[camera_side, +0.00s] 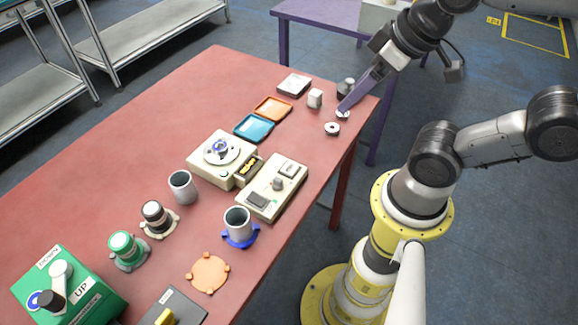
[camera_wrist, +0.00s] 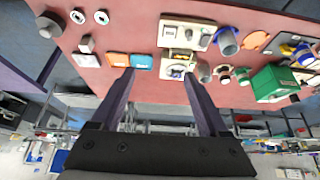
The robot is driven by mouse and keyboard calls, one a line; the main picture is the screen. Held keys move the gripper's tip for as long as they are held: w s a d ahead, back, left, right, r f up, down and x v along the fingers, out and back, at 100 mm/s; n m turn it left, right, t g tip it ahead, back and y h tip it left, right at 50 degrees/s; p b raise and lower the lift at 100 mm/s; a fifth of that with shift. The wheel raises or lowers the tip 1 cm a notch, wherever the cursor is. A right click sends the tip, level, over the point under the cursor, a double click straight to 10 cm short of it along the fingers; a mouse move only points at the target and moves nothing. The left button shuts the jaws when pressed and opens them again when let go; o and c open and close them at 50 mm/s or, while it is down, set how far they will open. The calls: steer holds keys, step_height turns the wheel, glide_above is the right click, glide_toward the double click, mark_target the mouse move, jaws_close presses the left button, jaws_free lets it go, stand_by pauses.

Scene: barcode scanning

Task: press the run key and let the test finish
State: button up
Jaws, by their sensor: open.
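A beige control box (camera_side: 272,187) stands mid-table with a grey knob, a dark key (camera_side: 257,200) at its near end and a pale labelled patch at its far end. The label is too small to read. Beside it is a beige tester (camera_side: 220,155) with a round plate carrying a blue-ringed part, and a small lit display. Both show upside down in the wrist view, the box (camera_wrist: 187,33) and the tester (camera_wrist: 169,66). My gripper (camera_side: 344,108) is at the table's far right end, away from the box. Its purple fingers are apart and empty in the wrist view (camera_wrist: 158,73).
Orange (camera_side: 272,108) and blue (camera_side: 254,127) trays lie beyond the tester. Small round discs (camera_side: 332,129) and a white block (camera_side: 315,98) are near my gripper. Cups, fixtures and a green UP/DOWN box (camera_side: 100,290) fill the near end.

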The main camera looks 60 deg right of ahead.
steer(key=shift+c, duration=0.3)
jaws_close()
stand_by(1.4)
